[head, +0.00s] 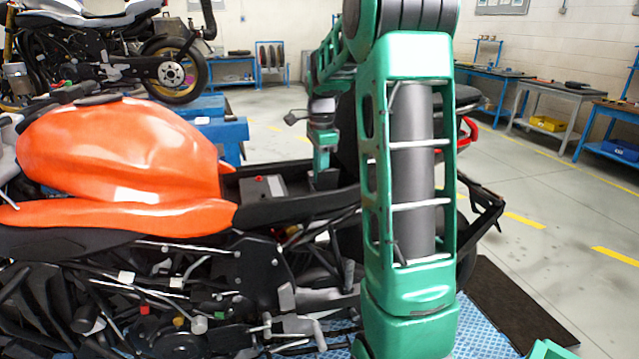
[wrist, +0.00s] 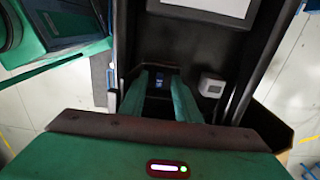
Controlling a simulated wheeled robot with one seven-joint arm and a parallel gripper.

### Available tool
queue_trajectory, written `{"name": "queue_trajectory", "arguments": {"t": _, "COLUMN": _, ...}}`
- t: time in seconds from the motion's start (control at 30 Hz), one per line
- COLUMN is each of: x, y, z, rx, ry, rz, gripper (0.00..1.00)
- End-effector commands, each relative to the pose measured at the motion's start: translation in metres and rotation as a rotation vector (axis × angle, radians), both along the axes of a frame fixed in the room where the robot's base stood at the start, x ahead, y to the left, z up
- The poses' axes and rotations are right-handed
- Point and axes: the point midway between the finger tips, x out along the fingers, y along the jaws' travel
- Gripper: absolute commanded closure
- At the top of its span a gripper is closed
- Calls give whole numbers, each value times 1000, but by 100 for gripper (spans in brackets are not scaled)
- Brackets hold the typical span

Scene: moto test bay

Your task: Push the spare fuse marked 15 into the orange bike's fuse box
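The orange bike (head: 120,165) stands across the left and middle of the head view, its tail section open. My gripper (head: 324,176) points down into the open tail, partly hidden there by the bike's side and my arm. In the wrist view my gripper's (wrist: 161,78) two green fingers are apart, reaching into a dark recess. A small dark, bluish shape (wrist: 160,84) shows between the fingertips; I cannot tell whether it is a fuse or part of a fuse box. No number 15 is readable. I see nothing clearly held.
A battery-like block (wrist: 208,5) with a pale label sits at the top of the wrist view. A small grey cube (wrist: 212,85) is right of the fingers. Dark tail walls (wrist: 262,55) stand close around. A second bike (head: 110,55) and workbenches (head: 548,100) are farther back.

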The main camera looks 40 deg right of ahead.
Motion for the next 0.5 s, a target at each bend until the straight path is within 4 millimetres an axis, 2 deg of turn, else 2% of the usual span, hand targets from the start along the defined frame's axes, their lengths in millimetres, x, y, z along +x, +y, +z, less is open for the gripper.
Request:
{"name": "queue_trajectory", "arguments": {"t": 0.3, "x": 1, "y": -1, "z": 60, "rx": -4, "ry": -5, "rz": 0, "gripper": 70}}
{"name": "queue_trajectory", "arguments": {"t": 0.5, "x": 0, "y": -1, "z": 84, "rx": -2, "ry": -2, "rz": 0, "gripper": 70}}
